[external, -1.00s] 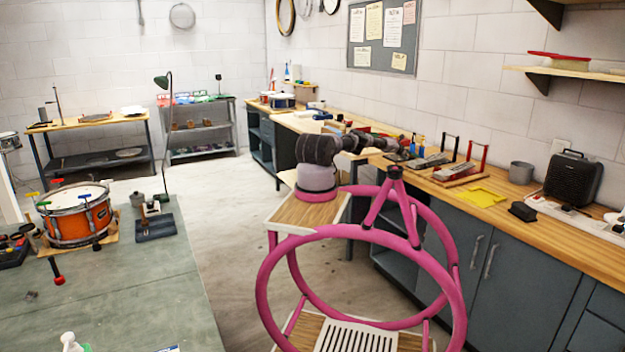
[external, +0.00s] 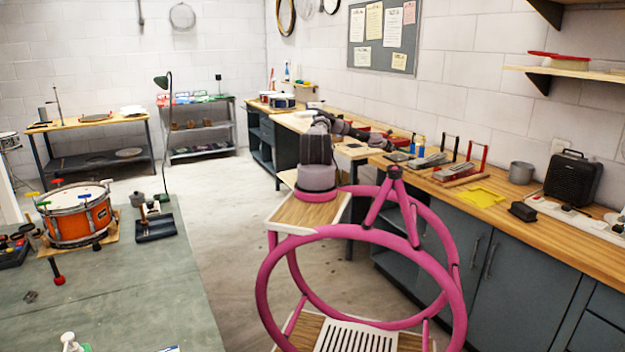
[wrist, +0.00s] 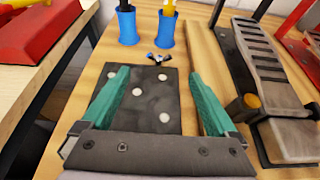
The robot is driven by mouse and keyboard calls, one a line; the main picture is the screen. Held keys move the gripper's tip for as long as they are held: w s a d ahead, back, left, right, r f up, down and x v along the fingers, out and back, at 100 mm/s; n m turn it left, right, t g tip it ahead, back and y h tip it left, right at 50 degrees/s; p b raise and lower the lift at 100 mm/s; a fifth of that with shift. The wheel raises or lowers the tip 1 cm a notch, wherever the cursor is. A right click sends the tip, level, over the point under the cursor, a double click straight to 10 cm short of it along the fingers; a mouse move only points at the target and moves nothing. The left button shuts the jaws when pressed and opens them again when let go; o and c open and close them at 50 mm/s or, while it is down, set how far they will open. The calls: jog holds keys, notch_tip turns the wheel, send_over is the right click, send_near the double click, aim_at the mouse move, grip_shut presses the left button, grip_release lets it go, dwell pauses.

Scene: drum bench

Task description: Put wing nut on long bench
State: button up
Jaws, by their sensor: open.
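A small metallic piece with blue tints, which looks like the wing nut (wrist: 158,57), lies at the far edge of a dark mat with white dots (wrist: 150,110) in the wrist view. It is too small to make out in the external view. My gripper (wrist: 160,74) is open and empty, its two teal fingers spread above the mat, with the small piece ahead of and between the tips. The long bench (external: 560,235) is the wood-topped counter along the right wall. In the external view my arm reaches over its far part, and the gripper is hard to make out.
Two blue cups (wrist: 127,28) stand just beyond the small piece. Metal pedals (wrist: 262,65) stand close on the right. A red object (wrist: 45,32) rests on a separate wooden surface at left, across a gap. A yellow sheet (external: 481,198) and grey pot (external: 521,172) are nearer on the bench.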

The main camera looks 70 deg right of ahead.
jog(key=shift+w+a+r, duration=0.1)
jog(key=shift+w+a, duration=0.1)
